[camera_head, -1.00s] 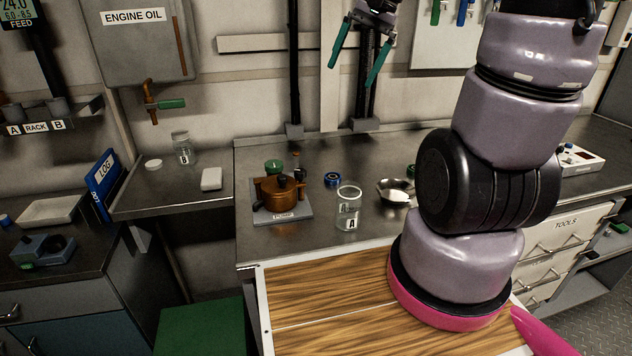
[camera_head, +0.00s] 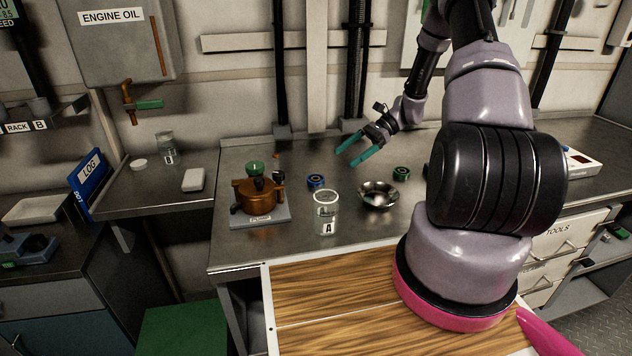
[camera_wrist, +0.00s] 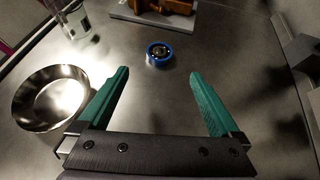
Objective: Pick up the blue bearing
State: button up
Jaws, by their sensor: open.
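The blue bearing (camera_head: 316,181) lies flat on the metal counter, between the copper pump and the metal bowl. It also shows in the wrist view (camera_wrist: 159,53), ahead of the fingertips and roughly centred between them. My gripper (camera_head: 350,151) has teal fingers spread apart, with nothing between them. It hangs above the counter to the right of the bearing and behind the bowl, pointing left. In the wrist view my gripper (camera_wrist: 160,72) is apart from the bearing.
A glass jar marked A (camera_head: 326,213) and a metal bowl (camera_head: 379,196) stand in front of the bearing. The copper pump (camera_head: 257,196) is on its left. A green bearing (camera_head: 401,174) lies to the right. The counter between fingers and bearing is clear.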

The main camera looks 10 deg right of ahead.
aim_at(318, 177)
jog(key=x, duration=1)
jog(key=shift+s+f, duration=0.1)
grip_shut()
